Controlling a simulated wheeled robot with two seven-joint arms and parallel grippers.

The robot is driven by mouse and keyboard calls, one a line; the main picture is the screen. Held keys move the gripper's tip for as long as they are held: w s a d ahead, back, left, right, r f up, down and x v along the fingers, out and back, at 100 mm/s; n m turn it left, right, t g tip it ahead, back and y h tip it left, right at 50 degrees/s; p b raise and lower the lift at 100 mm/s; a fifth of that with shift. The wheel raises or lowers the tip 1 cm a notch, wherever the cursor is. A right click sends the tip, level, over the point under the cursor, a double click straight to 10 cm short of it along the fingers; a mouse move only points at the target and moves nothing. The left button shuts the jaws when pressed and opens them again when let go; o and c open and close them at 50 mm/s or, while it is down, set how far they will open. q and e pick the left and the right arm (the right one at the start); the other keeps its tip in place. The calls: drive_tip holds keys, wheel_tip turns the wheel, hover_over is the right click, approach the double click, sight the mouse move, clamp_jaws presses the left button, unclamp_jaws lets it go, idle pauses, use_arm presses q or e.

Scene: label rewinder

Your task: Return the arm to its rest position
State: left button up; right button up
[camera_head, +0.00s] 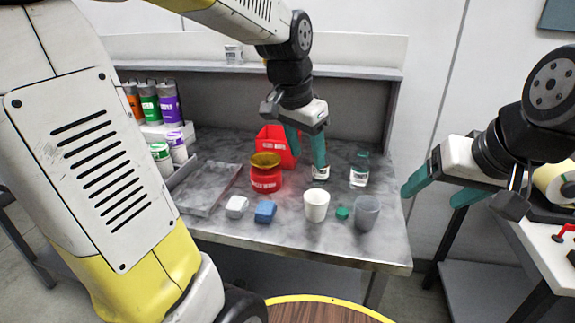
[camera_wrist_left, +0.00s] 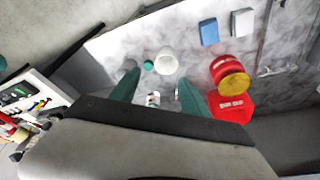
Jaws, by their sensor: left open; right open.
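My left arm reaches in from the upper left, over the grey marbled table (camera_head: 215,228). My left gripper (camera_head: 308,158) is open, its teal fingers pointing down above the back of the table. In the left wrist view its fingers (camera_wrist_left: 160,88) are spread, with nothing held between them. A small clear bottle (camera_head: 320,174) stands by the right fingertip, partly hidden; I cannot tell whether they touch. My right gripper (camera_head: 432,192) is open and empty, to the right of the table.
A red container with a yellow lid (camera_head: 265,172), a red bin (camera_head: 276,146), a white cup (camera_head: 316,205), a grey cup (camera_head: 366,211) and a clear bottle (camera_head: 359,170) stand around the left gripper. White and blue blocks (camera_head: 265,211) lie in front. A shelf (camera_head: 345,71) runs behind.

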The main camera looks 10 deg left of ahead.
use_arm(q)
drive_tip(key=s+a+r+n+t, duration=0.1)
drive_tip(key=s+a+n+t, duration=0.2)
drive_tip(key=s+n, duration=0.3)
drive_tip(key=s+a, duration=0.1)
drive_tip(key=s, duration=0.4)
drive_tip(key=shift+s+a+h, duration=0.3)
drive_tip(key=shift+s, duration=0.05)
